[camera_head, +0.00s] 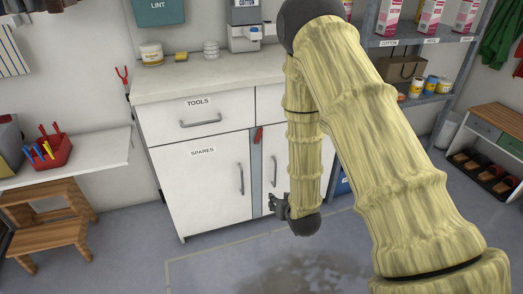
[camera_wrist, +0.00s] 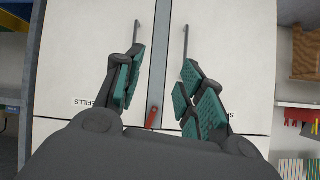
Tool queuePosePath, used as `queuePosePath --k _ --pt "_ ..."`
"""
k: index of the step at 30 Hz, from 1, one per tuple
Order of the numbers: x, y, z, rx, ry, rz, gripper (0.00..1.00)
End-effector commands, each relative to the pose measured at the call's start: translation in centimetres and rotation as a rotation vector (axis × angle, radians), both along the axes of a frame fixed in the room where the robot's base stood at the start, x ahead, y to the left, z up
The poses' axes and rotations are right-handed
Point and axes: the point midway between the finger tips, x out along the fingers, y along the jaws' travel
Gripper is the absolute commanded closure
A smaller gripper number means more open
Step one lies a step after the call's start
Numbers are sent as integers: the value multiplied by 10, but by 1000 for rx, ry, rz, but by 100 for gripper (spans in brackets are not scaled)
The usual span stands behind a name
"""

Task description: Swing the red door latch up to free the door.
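The red latch (camera_head: 258,135) sits at the top of the grey strip between the two white cabinet doors. It looks nearly upright, with a slight tilt. In the wrist view the latch (camera_wrist: 152,117) shows low between the finger bases, clear of both fingers. The SPARES door (camera_head: 203,185) is closed, with a grey bar handle (camera_head: 240,179). The right-hand door is partly hidden by my arm. My gripper (camera_head: 277,205) is in front of the doors, lower than the latch. In the wrist view my gripper (camera_wrist: 162,62) has its teal-padded fingers spread, with nothing between them.
The TOOLS drawer (camera_head: 200,117) and a worktop (camera_head: 205,77) with small jars are above the doors. A wooden step stool (camera_head: 48,235) stands at left, shelves (camera_head: 425,42) and a shoe bench (camera_head: 495,135) at right. The floor before the cabinet is clear, with a dark wet-looking patch.

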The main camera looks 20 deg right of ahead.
Motion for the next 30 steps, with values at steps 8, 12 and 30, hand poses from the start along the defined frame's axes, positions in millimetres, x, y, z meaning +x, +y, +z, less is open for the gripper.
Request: queuePosePath --k 8,12,30 --pt "86 -9 34 43 -304 -4 61" --pt "115 -12 63 66 -438 0 61" --pt "167 -14 106 96 -601 14 61"
